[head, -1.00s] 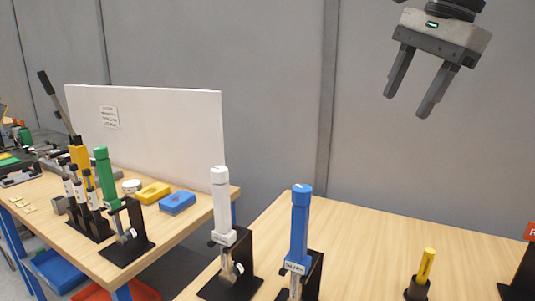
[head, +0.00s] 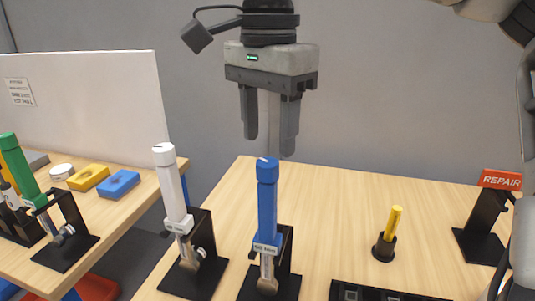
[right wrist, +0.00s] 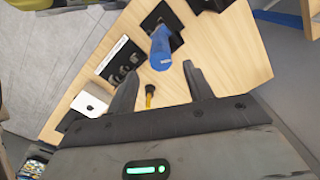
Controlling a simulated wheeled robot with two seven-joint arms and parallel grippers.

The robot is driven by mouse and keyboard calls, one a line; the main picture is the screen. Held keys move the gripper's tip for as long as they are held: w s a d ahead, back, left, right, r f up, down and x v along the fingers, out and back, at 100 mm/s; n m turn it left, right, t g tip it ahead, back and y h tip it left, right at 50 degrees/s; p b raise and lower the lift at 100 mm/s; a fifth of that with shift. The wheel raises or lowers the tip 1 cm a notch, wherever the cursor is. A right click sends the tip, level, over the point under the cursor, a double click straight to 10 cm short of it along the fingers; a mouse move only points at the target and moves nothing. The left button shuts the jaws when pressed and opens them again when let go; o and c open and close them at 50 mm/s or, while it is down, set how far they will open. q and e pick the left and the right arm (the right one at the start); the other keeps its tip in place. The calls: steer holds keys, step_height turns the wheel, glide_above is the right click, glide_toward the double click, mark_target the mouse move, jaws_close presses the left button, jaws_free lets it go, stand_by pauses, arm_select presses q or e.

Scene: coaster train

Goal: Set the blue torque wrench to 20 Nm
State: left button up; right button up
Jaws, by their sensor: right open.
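The blue torque wrench (head: 267,205) stands upright in a black stand (head: 283,270) on the light wooden table. Its label (head: 267,249) is too small to read. My right gripper (head: 269,143) is open and empty, fingers pointing down, above the wrench's blue top in the head view. In the right wrist view the blue wrench (right wrist: 160,48) lies beyond the fingertips of the gripper (right wrist: 160,80), between their lines, and the fingers do not touch it. My left gripper is not in view.
A white torque wrench (head: 171,190) stands just left of the blue one, and a green one (head: 22,170) farther left. A yellow marker (head: 393,222) stands in a black holder. A red REPAIR sign (head: 501,180) is at the right. The table's back middle (head: 340,195) is clear.

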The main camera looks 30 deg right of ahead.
mark_target(268, 161)
steer(key=shift+f, duration=2.2)
steer(key=shift+c, duration=0.3)
steer(key=c, duration=0.9)
